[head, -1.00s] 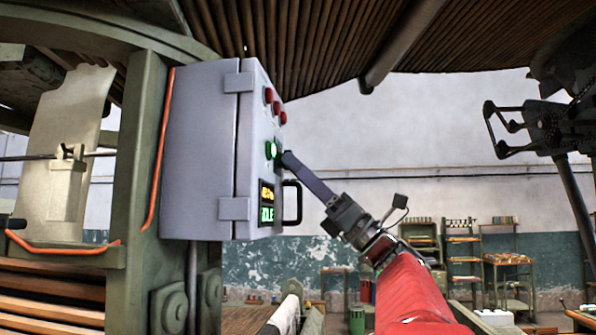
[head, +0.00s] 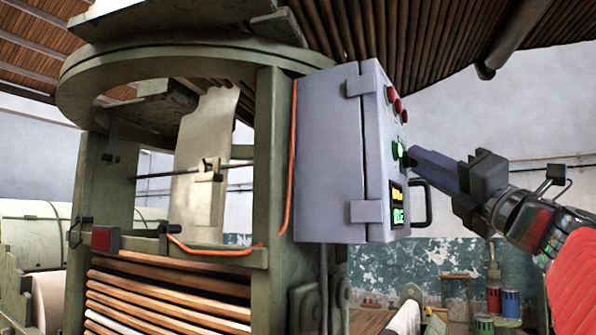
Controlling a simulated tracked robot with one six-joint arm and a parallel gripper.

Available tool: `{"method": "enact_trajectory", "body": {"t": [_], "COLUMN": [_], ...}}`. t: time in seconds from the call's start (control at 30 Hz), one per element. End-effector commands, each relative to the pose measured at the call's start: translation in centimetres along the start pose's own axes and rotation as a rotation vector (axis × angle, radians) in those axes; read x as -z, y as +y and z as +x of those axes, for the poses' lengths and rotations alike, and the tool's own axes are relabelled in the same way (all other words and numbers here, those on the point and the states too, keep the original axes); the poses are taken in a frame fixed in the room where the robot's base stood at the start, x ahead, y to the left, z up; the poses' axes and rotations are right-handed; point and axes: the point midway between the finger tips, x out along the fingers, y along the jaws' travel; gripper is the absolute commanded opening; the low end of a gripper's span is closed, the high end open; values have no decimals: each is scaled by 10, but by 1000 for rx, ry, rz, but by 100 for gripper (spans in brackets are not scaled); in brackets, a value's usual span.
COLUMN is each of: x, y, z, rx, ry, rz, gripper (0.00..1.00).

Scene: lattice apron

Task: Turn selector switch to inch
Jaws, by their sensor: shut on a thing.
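The grey control cabinet (head: 330,160) is mounted on the green machine frame. Its narrow panel face carries a green-lit control (head: 400,150) at mid height, below the red buttons (head: 397,103). My gripper (head: 411,156) reaches in from the right, with its fingertips against the panel beside the green light. It is shut on the selector switch, which the fingers mostly hide. I cannot read the switch's position or its labels. A small display (head: 397,204) below shows amber text over green text that looks like "IDLE".
A dark handle (head: 424,203) sticks out from the panel just under my gripper. An orange cable (head: 291,165) runs down the machine post. Wooden slats (head: 160,305) are stacked in the machine at the lower left. Drums (head: 511,303) stand far back at the lower right.

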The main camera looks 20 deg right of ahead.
Motion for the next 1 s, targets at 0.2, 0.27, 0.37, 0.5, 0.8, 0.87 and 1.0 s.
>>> {"method": "enact_trajectory", "body": {"t": [0.2,0.27,0.37,0.5,0.8,0.87,1.0], "x": [-1,-1,0,0,0,0,0], "y": [0,0,0,0,0,0,1], "z": [0,0,0,0,0,0,0], "rx": [41,47,51,52,51,51,50], "ry": [-2,-1,-1,-1,0,0,1], "rz": [39,45,49,51,51,51,50], "gripper": [0,0,0,0,28,29,29]}}
